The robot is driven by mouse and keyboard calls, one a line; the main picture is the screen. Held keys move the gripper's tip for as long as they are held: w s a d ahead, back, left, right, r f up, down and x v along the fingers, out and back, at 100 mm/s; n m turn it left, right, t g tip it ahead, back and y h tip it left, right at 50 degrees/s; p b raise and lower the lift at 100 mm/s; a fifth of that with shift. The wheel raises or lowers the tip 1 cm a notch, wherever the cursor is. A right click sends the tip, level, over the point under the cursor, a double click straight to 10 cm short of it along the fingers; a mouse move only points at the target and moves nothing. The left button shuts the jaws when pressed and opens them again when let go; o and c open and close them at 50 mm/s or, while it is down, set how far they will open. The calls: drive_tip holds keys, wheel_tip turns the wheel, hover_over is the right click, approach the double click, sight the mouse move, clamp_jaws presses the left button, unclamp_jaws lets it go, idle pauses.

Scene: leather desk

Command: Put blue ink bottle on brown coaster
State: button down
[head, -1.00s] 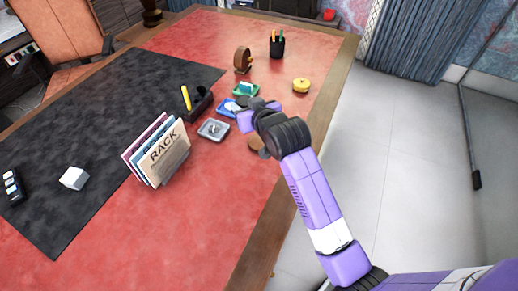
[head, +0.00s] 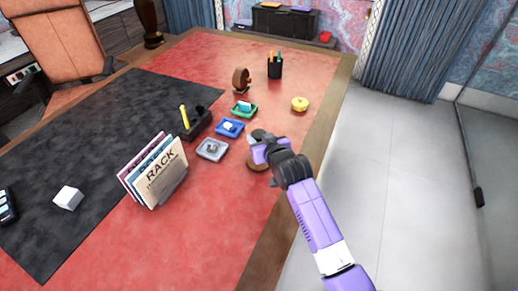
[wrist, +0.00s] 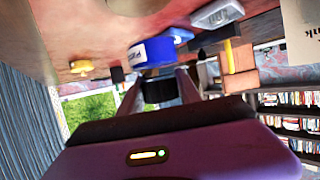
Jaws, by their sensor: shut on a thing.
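My gripper (head: 259,142) is shut on the blue ink bottle (wrist: 150,53), which shows its white label between the fingertips in the wrist view. A dark part, perhaps its cap, sits between the fingers. In the head view the bottle is hard to make out behind my gripper. The brown coaster (head: 256,163) lies on the red desk just below my gripper, partly covered by it. It also seems to show as a brown disc at the top of the wrist view (wrist: 138,5). The bottle appears to be above the desk; I cannot tell the gap to the coaster.
A blue tray (head: 221,133), a grey tray (head: 202,155) and a green tray (head: 236,115) lie left of and behind my gripper. A file rack (head: 160,172) stands front left. A yellow round thing (head: 299,104) and a pen cup (head: 274,69) stand farther back. The desk's right edge is near.

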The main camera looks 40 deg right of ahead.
drive_tip(key=shift+f, duration=2.6)
drive_tip(key=shift+f, duration=0.1)
drive_tip(key=c, duration=0.8)
unclamp_jaws()
drive_tip(key=shift+c, duration=0.2)
